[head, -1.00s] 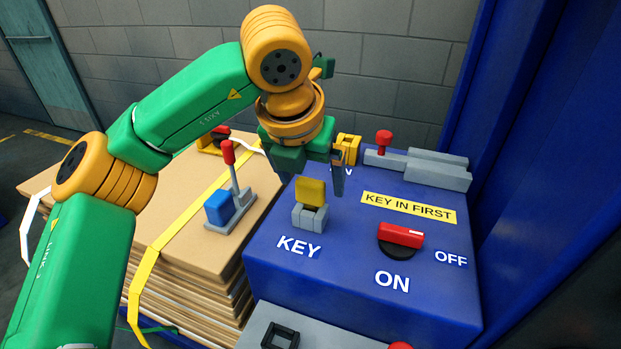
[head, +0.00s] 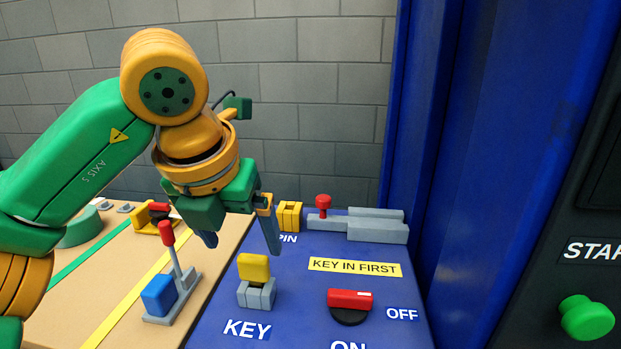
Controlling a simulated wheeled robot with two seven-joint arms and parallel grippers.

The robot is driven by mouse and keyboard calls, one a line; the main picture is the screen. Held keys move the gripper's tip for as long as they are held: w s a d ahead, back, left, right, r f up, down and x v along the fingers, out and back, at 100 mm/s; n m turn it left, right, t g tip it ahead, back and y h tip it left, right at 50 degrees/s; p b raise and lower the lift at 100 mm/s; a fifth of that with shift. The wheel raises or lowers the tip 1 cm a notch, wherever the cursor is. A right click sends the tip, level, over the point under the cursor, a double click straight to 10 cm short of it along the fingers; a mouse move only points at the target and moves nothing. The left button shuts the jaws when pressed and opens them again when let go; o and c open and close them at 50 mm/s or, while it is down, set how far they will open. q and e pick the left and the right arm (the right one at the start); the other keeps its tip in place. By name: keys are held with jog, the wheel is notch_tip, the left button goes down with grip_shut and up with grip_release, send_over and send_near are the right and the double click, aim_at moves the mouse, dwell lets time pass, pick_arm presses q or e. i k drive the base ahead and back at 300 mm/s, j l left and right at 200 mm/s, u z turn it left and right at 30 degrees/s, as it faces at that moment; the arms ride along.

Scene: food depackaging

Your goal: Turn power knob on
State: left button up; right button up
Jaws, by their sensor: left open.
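The power knob (head: 350,299) is a red bar on a black round base on the blue panel (head: 300,325). Its bar lies roughly level, with a white mark at its right end, toward the OFF label (head: 402,314). The ON label (head: 349,345) is below it, cut by the picture's bottom edge. A yellow key (head: 253,267) stands upright in a grey holder (head: 256,295) above the KEY label. My left gripper (head: 240,240) is open and empty, above and behind the key, up and left of the knob. My right gripper is not in view.
A lever switch with a red grip (head: 167,233) and blue block (head: 159,296) stands left. A yellow pin block (head: 289,215) and a grey bolt with red knob (head: 323,201) are behind. A blue wall (head: 480,150) and green START button (head: 587,318) are right.

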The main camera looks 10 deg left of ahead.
aim_at(348, 308)
jog(key=k, duration=0.95)
